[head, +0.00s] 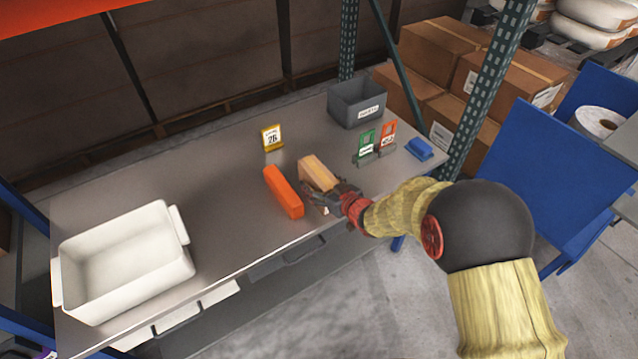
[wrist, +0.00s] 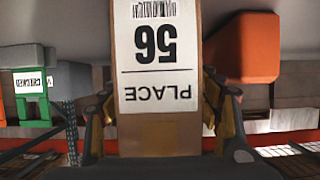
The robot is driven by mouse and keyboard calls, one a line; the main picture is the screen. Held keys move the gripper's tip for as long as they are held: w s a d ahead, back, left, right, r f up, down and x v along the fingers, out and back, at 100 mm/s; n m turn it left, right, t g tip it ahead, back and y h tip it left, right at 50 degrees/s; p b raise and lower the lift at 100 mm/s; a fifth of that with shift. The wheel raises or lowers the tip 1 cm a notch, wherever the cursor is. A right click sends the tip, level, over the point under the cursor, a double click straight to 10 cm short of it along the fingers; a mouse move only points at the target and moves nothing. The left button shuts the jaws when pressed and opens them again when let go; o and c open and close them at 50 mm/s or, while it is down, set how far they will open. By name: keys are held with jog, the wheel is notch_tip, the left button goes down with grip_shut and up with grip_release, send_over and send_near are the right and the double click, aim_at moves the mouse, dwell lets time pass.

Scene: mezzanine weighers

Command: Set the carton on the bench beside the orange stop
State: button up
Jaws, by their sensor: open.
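The carton (head: 317,172) is a small tan box on the metal bench (head: 225,215), just right of the orange stop (head: 283,191), a long orange block. A narrow gap shows between them in the head view. In the wrist view the carton (wrist: 158,135) fills the middle, with a white label reading "PLACE" and "56" upside down. The orange stop also shows there on the right (wrist: 243,48). My gripper (head: 325,198) is at the carton's near end. Its fingers (wrist: 160,110) are open, one on each side of the carton. Finger contact cannot be told.
A white tub (head: 70,290) stands at the bench's left end. Rack posts rise at the back and right.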

jog(key=shift+r, duration=0.15)
jog(key=shift+s+d+r, duration=0.1)
jog(key=shift+r, duration=0.05)
jog(key=p+v, duration=0.4)
jog(key=v, duration=0.8)
jog(key=s+d+r+m+h, duration=0.35)
jog(key=d+r+h, duration=0.35)
jog(key=d+r, duration=0.8)
jog(key=s+r+m+g, duration=0.1)
jog(key=s+r+g, duration=0.1)
jog(key=s, duration=0.9)
jog(key=s+r+m+g, duration=0.2)
jog(key=s+r, duration=0.3)
jog(key=s, duration=0.7)
jog(key=shift+s+a+r+g, duration=0.15)
jog(key=shift+s+a+g, duration=0.2)
jog(key=shift+g, duration=0.45)
